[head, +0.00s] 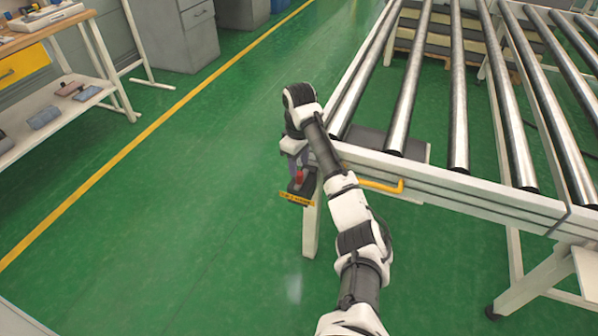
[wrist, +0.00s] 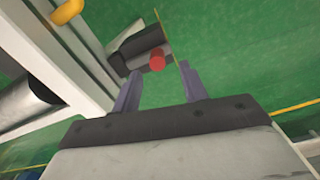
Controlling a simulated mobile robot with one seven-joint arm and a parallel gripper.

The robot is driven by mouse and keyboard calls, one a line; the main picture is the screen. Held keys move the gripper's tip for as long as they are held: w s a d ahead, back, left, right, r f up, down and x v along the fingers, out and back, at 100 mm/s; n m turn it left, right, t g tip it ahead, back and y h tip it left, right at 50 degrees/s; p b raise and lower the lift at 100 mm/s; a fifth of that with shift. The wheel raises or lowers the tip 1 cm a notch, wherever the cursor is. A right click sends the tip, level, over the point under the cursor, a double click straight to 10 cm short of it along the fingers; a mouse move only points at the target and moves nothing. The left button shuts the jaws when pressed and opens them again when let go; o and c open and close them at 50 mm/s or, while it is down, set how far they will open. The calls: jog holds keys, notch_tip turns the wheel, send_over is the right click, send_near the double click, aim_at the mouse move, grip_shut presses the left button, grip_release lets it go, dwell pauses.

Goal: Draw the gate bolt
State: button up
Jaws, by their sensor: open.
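A red knob (head: 299,177), which looks like the bolt's handle, sits on a dark housing with a yellow label (head: 297,198) at the conveyor's near left corner. In the wrist view the red knob (wrist: 156,61) and its dark housing (wrist: 138,43) show just beyond my gripper (wrist: 160,72). My gripper is open, with one finger on each side of the knob in the picture. I cannot tell whether the knob lies between the fingertips or beyond them; no contact shows. In the head view my arm partly hides the gripper and the housing.
The roller conveyor's white front rail (head: 460,184) runs right from the corner, with a bent yellow bar (head: 386,186) on it. A workbench (head: 48,37) with a shelf stands at far left. Green floor (head: 170,215) left of the conveyor is clear.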

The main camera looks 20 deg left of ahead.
aim_at(299, 175)
notch_tip(299, 175, up, 8)
jog(key=p, duration=0.1)
jog(key=shift+p, duration=0.35)
